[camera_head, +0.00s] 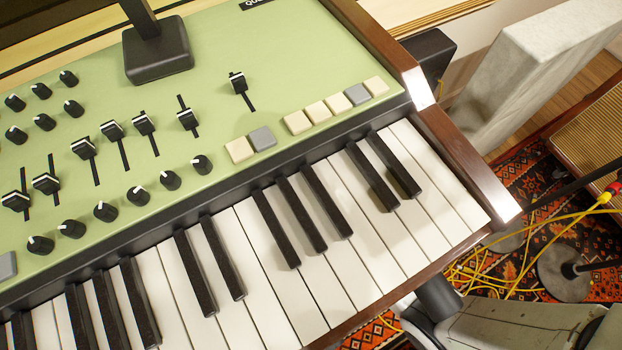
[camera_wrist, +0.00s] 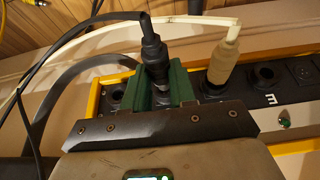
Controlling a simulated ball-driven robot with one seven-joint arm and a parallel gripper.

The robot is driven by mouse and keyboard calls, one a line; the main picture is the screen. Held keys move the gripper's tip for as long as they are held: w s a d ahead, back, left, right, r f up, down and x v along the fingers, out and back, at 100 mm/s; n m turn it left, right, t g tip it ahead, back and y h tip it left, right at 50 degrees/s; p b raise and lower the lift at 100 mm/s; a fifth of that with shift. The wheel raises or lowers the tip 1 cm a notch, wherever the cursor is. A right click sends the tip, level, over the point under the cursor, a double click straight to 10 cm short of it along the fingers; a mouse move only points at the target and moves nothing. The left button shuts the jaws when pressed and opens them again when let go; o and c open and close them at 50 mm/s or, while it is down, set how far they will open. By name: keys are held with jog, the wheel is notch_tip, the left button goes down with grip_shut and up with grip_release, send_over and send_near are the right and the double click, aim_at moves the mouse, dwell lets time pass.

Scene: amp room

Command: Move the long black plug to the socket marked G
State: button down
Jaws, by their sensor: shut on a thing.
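In the wrist view, the long black plug (camera_wrist: 153,48) stands upright with its black cable leaving the top. My gripper (camera_wrist: 161,88) has green fingers, one on each side of the plug's lower body, and is shut on it. The plug is over the yellow-edged socket strip (camera_wrist: 95,103). Its lower end is hidden, so I cannot tell whether it is seated in a socket or just above one. I cannot make out the mark G. The head view shows neither plug nor gripper.
A beige plug (camera_wrist: 222,65) with a pale cable stands just right of the black plug. Bare sockets show at the left (camera_wrist: 115,95) and right (camera_wrist: 263,74). In the head view, a green keyboard (camera_head: 130,160) fills most of the picture; yellow cables (camera_head: 490,275) lie on the rug.

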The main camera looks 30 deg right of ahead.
jog(key=shift+w, duration=0.9)
dwell(1.4)
jog(key=c, duration=0.8)
grip_release()
jog(key=shift+c, duration=0.2)
jog(key=p+v, duration=0.6)
jog(key=v, duration=0.4)
jog(key=shift+s+r, duration=0.25)
jog(key=shift+r, duration=0.1)
